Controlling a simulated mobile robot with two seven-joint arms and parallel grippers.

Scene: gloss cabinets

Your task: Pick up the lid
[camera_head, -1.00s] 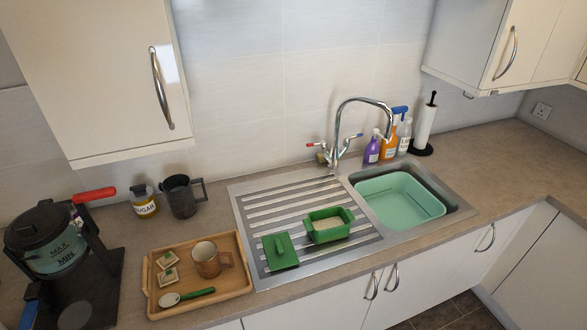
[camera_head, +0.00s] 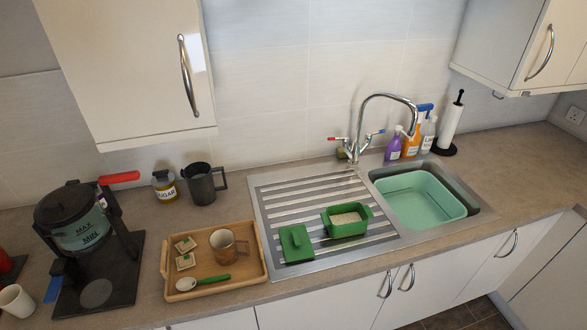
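A green lid (camera_head: 296,244) with a raised handle lies on the left part of the metal draining board (camera_head: 274,203). It lies apart from a green rectangular container (camera_head: 347,220), which stands open to its right with pale contents inside. Neither of my grippers shows in the head view.
A wooden tray (camera_head: 261,265) with a mug (camera_head: 224,243), sachets and a green-handled spoon stands left of the lid. The sink holds a green basin (camera_head: 422,198), with the tap (camera_head: 358,140) behind. A coffee maker (camera_head: 80,225) stands far left.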

